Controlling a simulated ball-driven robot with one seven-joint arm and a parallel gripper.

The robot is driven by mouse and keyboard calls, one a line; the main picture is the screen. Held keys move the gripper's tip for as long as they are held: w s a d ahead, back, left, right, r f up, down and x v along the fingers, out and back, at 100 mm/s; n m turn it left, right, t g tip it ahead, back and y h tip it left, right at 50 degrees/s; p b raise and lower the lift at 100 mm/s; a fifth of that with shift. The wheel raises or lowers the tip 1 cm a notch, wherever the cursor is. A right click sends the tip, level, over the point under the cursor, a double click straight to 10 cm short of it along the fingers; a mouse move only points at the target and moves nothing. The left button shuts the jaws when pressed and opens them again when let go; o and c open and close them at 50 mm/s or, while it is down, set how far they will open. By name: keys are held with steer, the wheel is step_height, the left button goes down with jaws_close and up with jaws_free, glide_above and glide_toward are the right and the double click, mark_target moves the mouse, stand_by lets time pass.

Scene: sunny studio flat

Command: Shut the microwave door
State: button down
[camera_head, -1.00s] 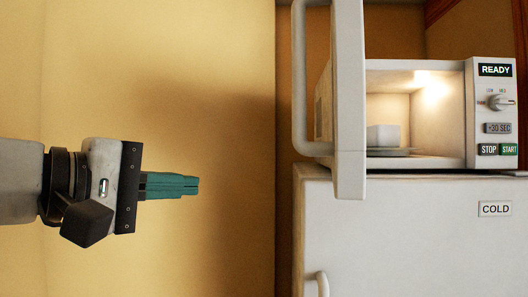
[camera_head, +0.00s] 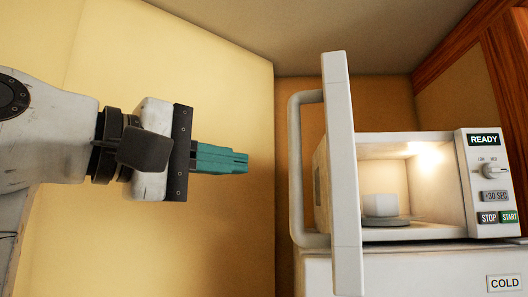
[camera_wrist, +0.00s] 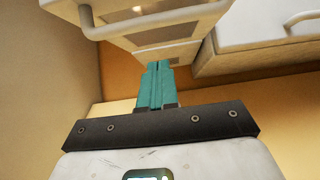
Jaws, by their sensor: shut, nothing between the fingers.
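The white microwave (camera_head: 465,190) has its door (camera_head: 343,190) wide open. The door is seen nearly edge-on, its grey bar handle (camera_head: 294,170) on the left side. The lit inside holds a small white block-like item (camera_head: 380,205) on a dark round plate (camera_head: 386,221). My gripper (camera_head: 246,162) is shut and empty, its teal fingers pointing right toward the handle. In the picture a gap separates the fingertips from the handle. In the wrist view the shut fingers (camera_wrist: 158,66) show below a pale panel with a bar handle.
The microwave stands on a white fridge (camera_head: 420,272) marked COLD. A yellow wall (camera_head: 170,60) lies behind my arm. Wooden trim (camera_head: 450,50) runs along the upper right. The space left of the door is clear apart from my arm.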

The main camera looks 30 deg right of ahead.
steer(key=d, duration=0.1)
steer(key=s+d, duration=0.1)
steer(key=s+d+p, duration=0.1)
steer(key=d, duration=0.1)
steer(key=shift+s+d, duration=0.1)
stand_by(0.4)
